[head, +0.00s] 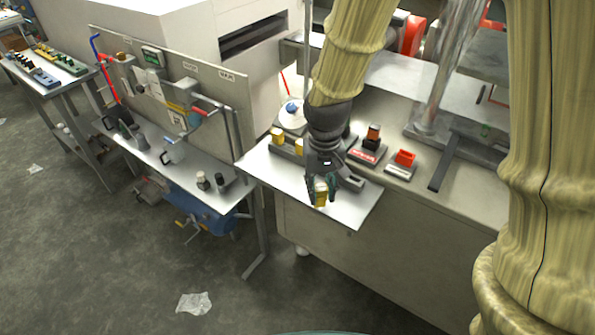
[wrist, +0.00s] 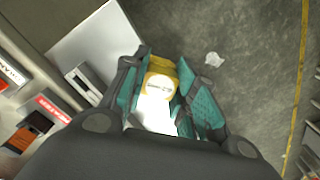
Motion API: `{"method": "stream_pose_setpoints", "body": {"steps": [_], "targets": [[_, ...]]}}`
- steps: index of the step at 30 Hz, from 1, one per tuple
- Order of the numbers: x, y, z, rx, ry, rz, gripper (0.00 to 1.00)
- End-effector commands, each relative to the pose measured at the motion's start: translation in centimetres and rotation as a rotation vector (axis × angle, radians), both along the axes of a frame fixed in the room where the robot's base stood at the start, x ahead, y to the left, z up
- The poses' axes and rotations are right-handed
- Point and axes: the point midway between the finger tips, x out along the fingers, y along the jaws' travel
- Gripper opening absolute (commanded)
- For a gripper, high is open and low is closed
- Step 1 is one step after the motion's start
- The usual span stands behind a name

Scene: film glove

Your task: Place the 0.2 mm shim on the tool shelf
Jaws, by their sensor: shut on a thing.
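My gripper (head: 318,187) is shut on a yellow block with a white face (head: 321,200), which appears to be the shim. In the wrist view, this shim (wrist: 160,64) sits between the teal finger pads, its lower part washed out by glare; I cannot read its label for sure. It is over the outer part of a pale metal shelf (head: 364,207) that juts from the machine front. I cannot tell whether it touches the shelf. In the wrist view, the shelf (wrist: 95,42) shows left of the fingers.
Two similar yellow blocks (head: 277,135) stand in a grey holder behind left. A block with red lettering (head: 367,150) and an orange-red block on a grey base (head: 404,158) stand behind right. A side table (head: 195,188) holds bottles and tools at left. Crumpled paper (head: 194,303) lies on the floor.

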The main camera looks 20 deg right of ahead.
Motion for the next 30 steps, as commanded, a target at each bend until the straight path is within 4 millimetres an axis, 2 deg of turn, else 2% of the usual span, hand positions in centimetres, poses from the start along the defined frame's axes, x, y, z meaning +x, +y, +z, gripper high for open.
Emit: {"method": "stream_pose_setpoints", "body": {"steps": [1,12,17,22,26,30], "targets": [[1.2,0.2,0.0,0.000,0.000,0.002,0.04],[8.6,1.2,-0.6,0.000,0.000,0.001,0.04],[11.2,1.5,-0.9,0.000,0.000,-0.001,0.04],[12.5,1.6,-1.2,0.000,0.001,-0.002,0.04],[12.6,1.6,-1.5,0.000,0.001,-0.002,0.04],[12.5,1.6,-2.7,-0.001,0.004,-0.002,0.04]]}}
